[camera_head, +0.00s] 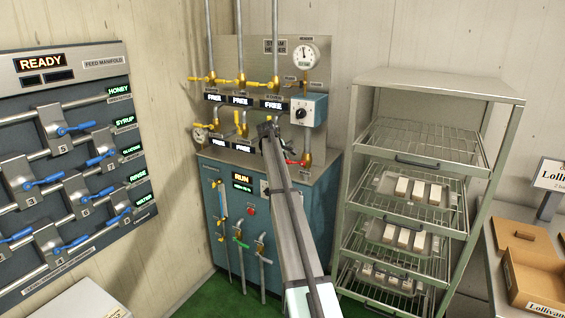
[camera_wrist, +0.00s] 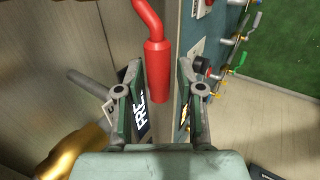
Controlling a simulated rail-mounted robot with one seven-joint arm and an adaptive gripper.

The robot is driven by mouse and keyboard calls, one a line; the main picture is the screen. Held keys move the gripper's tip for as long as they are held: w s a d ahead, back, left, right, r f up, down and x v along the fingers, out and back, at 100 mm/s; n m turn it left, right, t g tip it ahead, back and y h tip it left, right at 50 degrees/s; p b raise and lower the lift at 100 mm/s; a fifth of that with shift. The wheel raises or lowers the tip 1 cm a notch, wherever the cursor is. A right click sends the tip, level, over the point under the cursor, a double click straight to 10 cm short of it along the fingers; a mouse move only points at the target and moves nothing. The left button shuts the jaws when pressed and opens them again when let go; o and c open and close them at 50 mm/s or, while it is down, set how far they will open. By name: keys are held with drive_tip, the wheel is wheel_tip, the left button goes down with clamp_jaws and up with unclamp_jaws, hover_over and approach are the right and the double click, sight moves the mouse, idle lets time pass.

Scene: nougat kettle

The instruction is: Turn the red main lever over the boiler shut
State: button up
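The red main lever (camera_head: 294,161) sits at a brass valve (camera_head: 307,158) on the right of the boiler's top edge in the head view. In the wrist view the red lever (camera_wrist: 158,70) has a thick cylindrical grip and a bent, thinner neck running up out of the picture. My gripper (camera_wrist: 162,85) is open, one finger on each side of the grip. Gaps show between the fingers and the grip; depth is hard to judge. In the head view my gripper (camera_head: 268,129) is small and dark, above the boiler, and my arm covers part of the boiler front.
The blue boiler (camera_head: 215,190) carries several brass valves and pipes with yellow levers (camera_head: 221,78). A gauge (camera_head: 305,56) and a control box (camera_head: 308,110) are close on the right. A wire rack (camera_head: 345,200) stands farther right; a valve panel (camera_head: 75,150) hangs left.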

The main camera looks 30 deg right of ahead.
drive_tip(key=shift+r, duration=0.1)
drive_tip(key=v, duration=1.2)
idle(0.4)
